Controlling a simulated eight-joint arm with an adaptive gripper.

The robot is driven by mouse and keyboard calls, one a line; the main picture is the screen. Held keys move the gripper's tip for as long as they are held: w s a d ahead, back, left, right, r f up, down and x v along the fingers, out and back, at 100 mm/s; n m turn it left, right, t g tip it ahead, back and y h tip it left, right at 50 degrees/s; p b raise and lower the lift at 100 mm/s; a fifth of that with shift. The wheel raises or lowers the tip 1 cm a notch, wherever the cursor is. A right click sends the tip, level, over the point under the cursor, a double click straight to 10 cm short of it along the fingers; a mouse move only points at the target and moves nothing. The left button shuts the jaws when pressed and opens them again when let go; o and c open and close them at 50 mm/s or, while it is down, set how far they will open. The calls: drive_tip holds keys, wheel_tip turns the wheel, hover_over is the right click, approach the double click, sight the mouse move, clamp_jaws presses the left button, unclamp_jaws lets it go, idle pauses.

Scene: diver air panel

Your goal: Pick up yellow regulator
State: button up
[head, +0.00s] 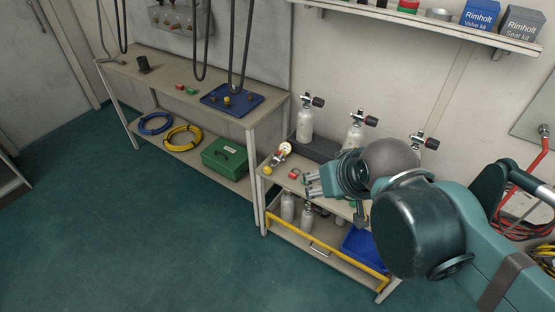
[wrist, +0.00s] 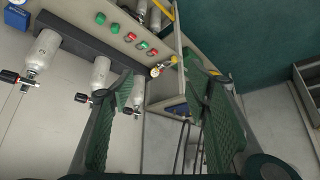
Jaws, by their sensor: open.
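The yellow regulator (head: 267,170) lies at the left end of the cylinder bench, with a white round gauge beside it; I cannot tell how the two join. In the wrist view the yellow regulator (wrist: 173,60) shows beyond and between my fingertips, near the bench edge. My gripper (head: 311,183) is open and empty, to the right of the regulator and apart from it. Its two green ridged fingers show spread in the wrist view (wrist: 165,95).
Grey cylinders with black valves (head: 305,120) stand along the back of the bench. The green floor is clear.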

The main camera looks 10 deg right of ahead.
idle(0.3)
drive_tip(key=m+g+h, duration=0.3)
drive_tip(key=m+g, duration=0.1)
drive_tip(key=m, duration=0.5)
hover_over(279, 152)
drive_tip(key=s+a, duration=0.2)
wheel_tip(279, 152, down, 32)
drive_tip(key=shift+w+d+f, duration=0.1)
drive_tip(key=shift+b+x, duration=0.35)
drive_tip(key=shift+x, duration=0.95)
